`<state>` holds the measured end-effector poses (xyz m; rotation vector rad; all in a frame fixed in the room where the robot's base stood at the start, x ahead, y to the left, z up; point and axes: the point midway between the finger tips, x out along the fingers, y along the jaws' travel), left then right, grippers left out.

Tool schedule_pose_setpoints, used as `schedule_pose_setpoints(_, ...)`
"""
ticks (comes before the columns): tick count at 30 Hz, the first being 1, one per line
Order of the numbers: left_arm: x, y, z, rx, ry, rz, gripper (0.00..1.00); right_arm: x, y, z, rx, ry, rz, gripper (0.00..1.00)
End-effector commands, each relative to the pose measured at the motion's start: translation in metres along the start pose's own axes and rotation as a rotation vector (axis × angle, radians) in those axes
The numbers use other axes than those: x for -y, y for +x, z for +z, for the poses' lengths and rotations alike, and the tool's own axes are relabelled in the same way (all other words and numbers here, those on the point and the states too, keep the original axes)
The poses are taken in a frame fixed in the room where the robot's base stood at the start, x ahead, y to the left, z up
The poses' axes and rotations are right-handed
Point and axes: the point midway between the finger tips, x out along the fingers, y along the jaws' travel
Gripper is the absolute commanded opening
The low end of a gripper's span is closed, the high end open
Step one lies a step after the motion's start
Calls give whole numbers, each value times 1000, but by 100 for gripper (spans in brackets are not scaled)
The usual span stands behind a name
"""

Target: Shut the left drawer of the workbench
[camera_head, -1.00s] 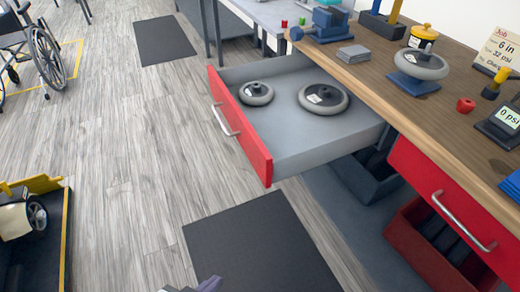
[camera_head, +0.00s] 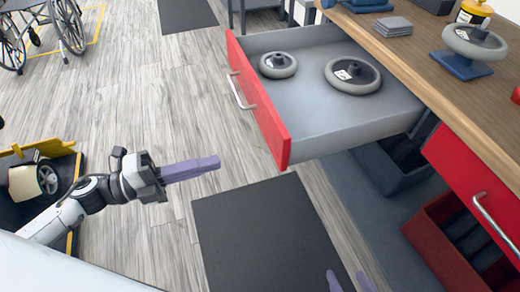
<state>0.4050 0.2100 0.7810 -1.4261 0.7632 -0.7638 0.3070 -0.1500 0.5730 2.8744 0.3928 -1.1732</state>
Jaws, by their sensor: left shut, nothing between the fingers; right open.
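The left drawer (camera_head: 257,104) of the workbench (camera_head: 440,90) is pulled out. It has a red front with a silver handle (camera_head: 240,92) and a grey tray. Two grey wheels lie in it, a smaller wheel (camera_head: 278,65) and a larger wheel (camera_head: 352,75). My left gripper (camera_head: 215,163) is shut and empty, with purple fingers pointing right, in front of and below the drawer front, apart from it in the picture. My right gripper (camera_head: 350,283) shows only its two purple fingertips, spread apart, at the bottom edge.
A second red drawer (camera_head: 470,185) is shut at the right. A red bin (camera_head: 450,255) and a dark bin (camera_head: 390,165) stand under the bench. A dark mat (camera_head: 260,230) lies on the floor. A wheelchair (camera_head: 65,25) stands at the upper left.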

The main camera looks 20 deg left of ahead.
Motion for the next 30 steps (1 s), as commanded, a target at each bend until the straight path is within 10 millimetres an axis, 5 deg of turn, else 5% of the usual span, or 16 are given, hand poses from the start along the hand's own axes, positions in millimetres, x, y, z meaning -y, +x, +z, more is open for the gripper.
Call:
schedule_pose_setpoints(15,3,103,1,3,-3,-5,0,-2,-1,-2,5,-4,4,50)
schedule_pose_setpoints(30,1,122,1,4,-5,-2,0,-1,-3,3,14,-3,3,50)
